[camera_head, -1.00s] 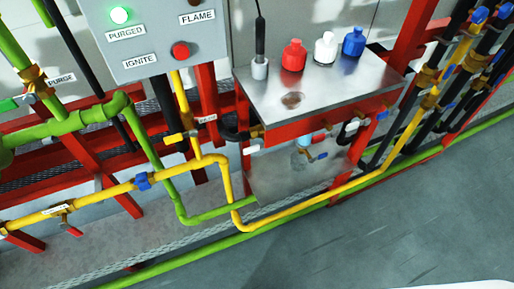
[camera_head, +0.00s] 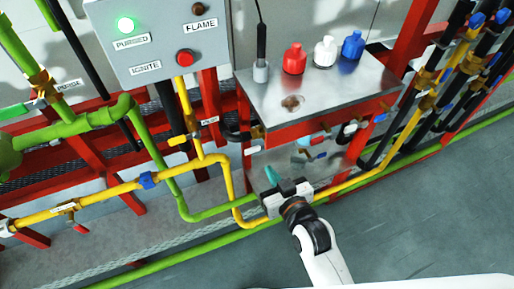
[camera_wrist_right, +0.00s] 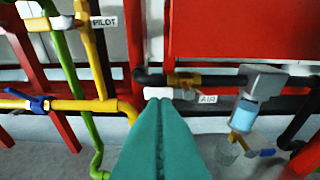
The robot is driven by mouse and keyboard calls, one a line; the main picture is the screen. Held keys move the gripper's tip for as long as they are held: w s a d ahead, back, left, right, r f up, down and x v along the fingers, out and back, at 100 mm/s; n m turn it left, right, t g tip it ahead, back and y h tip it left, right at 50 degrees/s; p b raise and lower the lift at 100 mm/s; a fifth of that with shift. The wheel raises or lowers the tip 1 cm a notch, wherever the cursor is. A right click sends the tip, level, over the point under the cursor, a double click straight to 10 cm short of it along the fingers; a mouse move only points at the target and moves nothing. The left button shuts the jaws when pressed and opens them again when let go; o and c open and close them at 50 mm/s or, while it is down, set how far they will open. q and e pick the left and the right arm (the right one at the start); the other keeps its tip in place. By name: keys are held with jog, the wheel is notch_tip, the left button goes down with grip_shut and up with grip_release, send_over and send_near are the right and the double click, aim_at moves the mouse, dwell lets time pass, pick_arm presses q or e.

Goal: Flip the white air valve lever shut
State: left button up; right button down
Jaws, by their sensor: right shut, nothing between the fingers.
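The white air valve lever (camera_wrist_right: 158,92) shows in the right wrist view, just beyond my fingertips. It sits below a brass valve body (camera_wrist_right: 184,79) on a black pipe, left of the AIR label (camera_wrist_right: 207,99). My right gripper (camera_wrist_right: 160,101) has its teal fingers shut together and empty, pointing at the lever. The tips overlap the lever's lower edge in this view; I cannot tell if they touch it. In the head view my right gripper (camera_head: 271,176) is in front of the metal table's lower panel. My left gripper is not in view.
A steel-topped table (camera_head: 340,95) carries red, white and blue bottles. A yellow pipe (camera_head: 110,193) and green pipes run alongside. A blue-bowled unit (camera_wrist_right: 243,112) hangs right of the air valve. A control box (camera_head: 155,65) shows a lit green lamp. The grey floor at right is open.

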aim_at(258, 150)
jog(key=shift+r, duration=0.35)
jog(key=shift+w, duration=0.1)
jog(key=x, duration=1)
jog(key=shift+d, duration=0.15)
